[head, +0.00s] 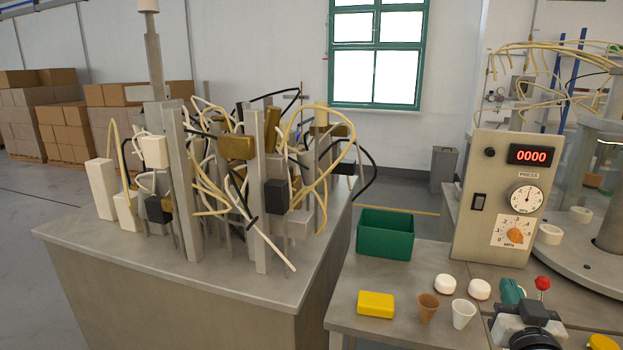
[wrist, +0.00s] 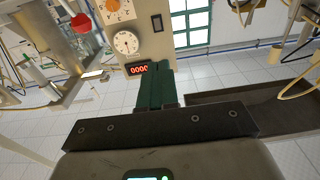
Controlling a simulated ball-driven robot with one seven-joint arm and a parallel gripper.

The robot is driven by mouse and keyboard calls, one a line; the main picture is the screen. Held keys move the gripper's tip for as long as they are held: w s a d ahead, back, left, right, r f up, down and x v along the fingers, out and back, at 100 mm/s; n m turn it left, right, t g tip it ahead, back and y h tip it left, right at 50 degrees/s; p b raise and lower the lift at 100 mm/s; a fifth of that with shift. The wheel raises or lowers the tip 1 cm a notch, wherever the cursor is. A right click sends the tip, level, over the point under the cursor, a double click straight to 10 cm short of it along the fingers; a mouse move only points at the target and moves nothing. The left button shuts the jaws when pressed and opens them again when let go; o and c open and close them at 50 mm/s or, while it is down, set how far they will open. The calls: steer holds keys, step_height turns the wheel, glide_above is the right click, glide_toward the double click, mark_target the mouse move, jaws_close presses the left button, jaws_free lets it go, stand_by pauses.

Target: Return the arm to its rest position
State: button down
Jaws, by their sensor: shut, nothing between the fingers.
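My gripper (head: 512,291) shows at the lower right of the head view, with green fingers and a dark wrist, over the right part of the bench and close to a red ball knob (head: 542,283). In the wrist view, the green fingers of my gripper (wrist: 154,78) are together with nothing between them, pointing toward the grey press panel (wrist: 135,35). The rest of my arm is mostly outside the head view.
The press panel (head: 497,200) reads 0000. A green bin (head: 385,245), yellow block (head: 376,304), brown cup (head: 428,308), white cup (head: 462,313) and two white caps stand on the bench. A tangled cable rack (head: 265,190) fills the left table. A round machine table (head: 590,262) is at right.

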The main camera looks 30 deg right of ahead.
steer(key=a+f+n+g+y+p, duration=0.1)
steer(key=a+f+n+g+y, duration=0.3)
steer(key=a+f+y, duration=1)
steer(key=s+a+f+n+g+p, duration=0.1)
steer(key=s+a+f+n+g, duration=0.4)
steer(key=s+a+f, duration=0.6)
steer(key=a+f+g, duration=0.1)
steer(key=a+g, duration=0.1)
steer(key=shift+s+a+f, duration=0.15)
steer(key=shift+a+f, duration=0.15)
steer(key=shift+f, duration=0.1)
